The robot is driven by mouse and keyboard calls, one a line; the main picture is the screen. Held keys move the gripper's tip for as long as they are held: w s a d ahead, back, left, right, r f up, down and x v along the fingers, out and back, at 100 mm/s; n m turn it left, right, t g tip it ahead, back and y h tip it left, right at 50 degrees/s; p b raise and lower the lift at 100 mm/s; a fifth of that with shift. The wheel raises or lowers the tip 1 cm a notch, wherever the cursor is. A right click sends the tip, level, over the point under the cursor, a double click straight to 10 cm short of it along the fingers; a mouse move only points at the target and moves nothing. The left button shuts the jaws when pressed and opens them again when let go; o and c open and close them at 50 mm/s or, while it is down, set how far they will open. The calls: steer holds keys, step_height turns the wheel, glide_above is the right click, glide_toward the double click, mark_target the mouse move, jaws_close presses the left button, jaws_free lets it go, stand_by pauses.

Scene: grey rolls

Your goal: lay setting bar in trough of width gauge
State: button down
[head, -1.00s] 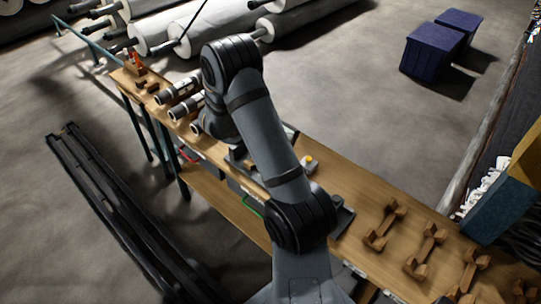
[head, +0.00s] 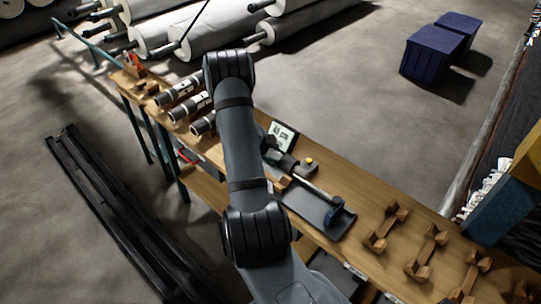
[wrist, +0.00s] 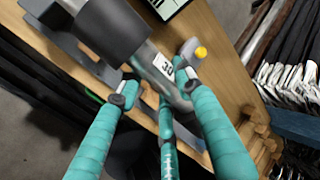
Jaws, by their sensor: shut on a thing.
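In the wrist view the setting bar (wrist: 147,58) has a dark thick sleeve, a silver body and a small white number label. My gripper (wrist: 157,90) is shut on the silver body, its teal fingers on either side. A silver rod shows above the tray.
Several wooden cradles (head: 385,228) stand on the right of the bench. Three dark-ended rolls (head: 190,106) lie at the left. A small display reading a size in cm (head: 283,135) stands behind the gauge. Purple bins (head: 433,55) are on the floor beyond.

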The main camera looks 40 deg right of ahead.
steer(key=shift+r, duration=0.15)
step_height(320, 180, down, 8)
steer(key=b, duration=0.7)
steer(key=shift+f+b, duration=0.2)
steer(key=shift+b, duration=0.15)
steer(key=c, duration=1.1)
jaws_free()
steer(key=shift+a, duration=0.1)
steer(key=shift+a+r, duration=0.2)
steer(key=shift+r, duration=0.2)
steer(key=v, duration=1.1)
